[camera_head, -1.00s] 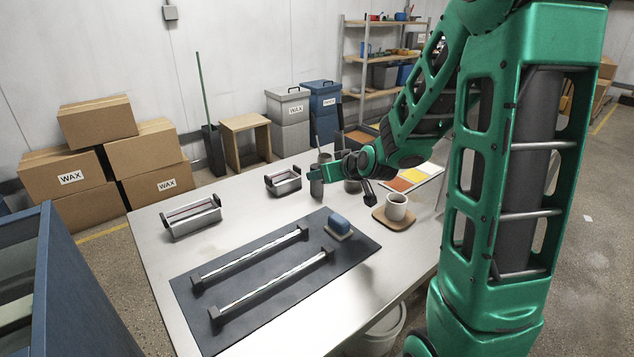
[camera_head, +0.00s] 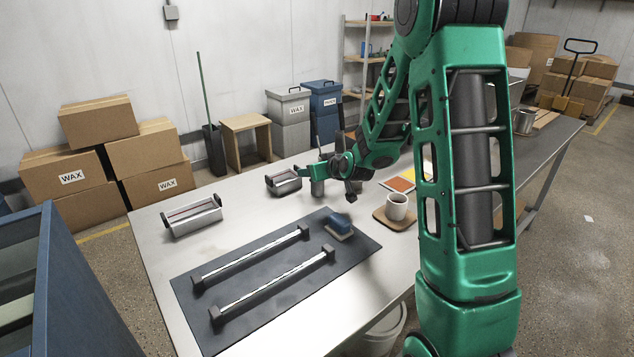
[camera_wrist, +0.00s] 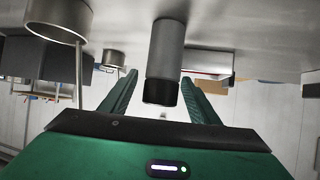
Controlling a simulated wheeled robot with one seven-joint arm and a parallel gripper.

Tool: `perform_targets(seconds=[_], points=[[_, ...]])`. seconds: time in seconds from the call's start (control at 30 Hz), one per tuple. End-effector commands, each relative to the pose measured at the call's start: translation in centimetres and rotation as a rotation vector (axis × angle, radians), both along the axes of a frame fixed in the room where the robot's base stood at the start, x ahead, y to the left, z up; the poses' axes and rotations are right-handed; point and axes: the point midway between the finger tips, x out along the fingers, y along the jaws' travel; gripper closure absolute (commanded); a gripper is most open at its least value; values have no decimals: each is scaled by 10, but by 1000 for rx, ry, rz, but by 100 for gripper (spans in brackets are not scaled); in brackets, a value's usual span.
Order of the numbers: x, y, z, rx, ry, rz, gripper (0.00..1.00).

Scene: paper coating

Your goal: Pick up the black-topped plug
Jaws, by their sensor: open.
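The black-topped plug is a grey upright cylinder (camera_wrist: 167,50) with a black end (camera_wrist: 161,92), seen upside down in the wrist view. My gripper (camera_wrist: 160,77) is open, with one green finger on each side of the plug and visible gaps between. In the head view, my gripper (camera_head: 303,171) is over the far side of the table, and a grey cylinder (camera_head: 317,188) stands just below it. The black top cannot be made out there. The wrist view does not show clearly how deep the plug sits between the fingers.
A cup (camera_head: 397,206) on a wooden coaster is at right. A blue block (camera_head: 340,223) and two rods lie on the dark mat (camera_head: 260,240).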

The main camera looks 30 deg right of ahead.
Motion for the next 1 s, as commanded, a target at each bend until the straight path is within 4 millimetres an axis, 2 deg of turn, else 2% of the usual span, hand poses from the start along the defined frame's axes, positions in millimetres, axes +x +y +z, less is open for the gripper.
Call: perform_targets(seconds=[0.13, 0.4, 0.43, 0.47, 0.6, 0.63, 1.0], points=[[13, 1, -8, 0, 1, 1, 44], [16, 1, -8, -1, -1, 0, 44], [16, 1, -8, -1, -1, 0, 47], [16, 1, -8, -1, -1, 0, 54], [16, 1, -8, -1, 0, 0, 87], [16, 1, -8, -1, 0, 0, 90], [16, 1, -4, 0, -1, 1, 90]])
